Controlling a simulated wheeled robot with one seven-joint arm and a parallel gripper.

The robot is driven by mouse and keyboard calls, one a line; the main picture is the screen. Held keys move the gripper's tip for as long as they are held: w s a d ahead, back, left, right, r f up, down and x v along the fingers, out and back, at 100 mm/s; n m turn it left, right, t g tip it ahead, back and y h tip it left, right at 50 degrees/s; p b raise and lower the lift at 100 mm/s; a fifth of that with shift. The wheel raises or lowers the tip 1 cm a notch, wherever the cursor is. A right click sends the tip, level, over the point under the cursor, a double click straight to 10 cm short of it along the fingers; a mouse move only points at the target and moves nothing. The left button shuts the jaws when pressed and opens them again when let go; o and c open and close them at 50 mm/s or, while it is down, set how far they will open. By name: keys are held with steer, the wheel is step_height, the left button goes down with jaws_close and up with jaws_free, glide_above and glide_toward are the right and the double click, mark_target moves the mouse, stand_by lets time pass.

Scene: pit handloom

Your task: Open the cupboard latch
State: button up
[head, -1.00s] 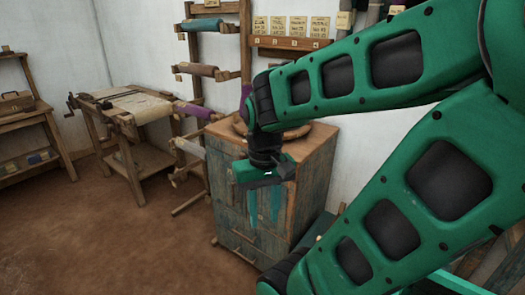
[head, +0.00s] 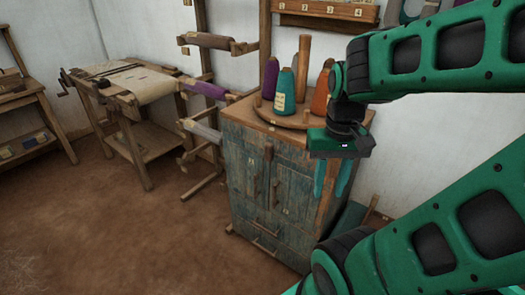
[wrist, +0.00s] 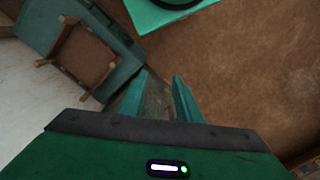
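The cupboard (head: 238,190) is a worn blue-grey wooden cabinet with a brown top. Its front has drawers, doors and upright wooden pieces; one dark upright piece (head: 275,192) is near the middle. I cannot tell which piece is the latch. The doors look shut. My gripper (head: 332,178) points down in front of the cupboard's right front edge in the head view, hiding part of it. Its two teal fingers are apart and nothing is held. In the wrist view my gripper (wrist: 160,98) shows a worn wooden surface between the fingers; contact cannot be told.
Purple (head: 270,76), teal (head: 285,92) and orange (head: 321,95) yarn cones stand on a round wooden tray (head: 270,113) on the cupboard top. Roller racks (head: 205,130) stand left of it, beside a wooden work table (head: 135,95). Brown floor (head: 120,235) is clear at front left.

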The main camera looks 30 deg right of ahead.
steer(key=shift+o, duration=1.2)
steer(key=shift+s+r, duration=0.2)
steer(key=shift+s, duration=0.3)
steer(key=n+t+h, duration=0.6)
steer(key=n+h, duration=1.1)
steer(key=n, duration=1.1)
glide_toward(267, 147)
steer(key=x, duration=0.8)
steer(key=shift+d, duration=0.1)
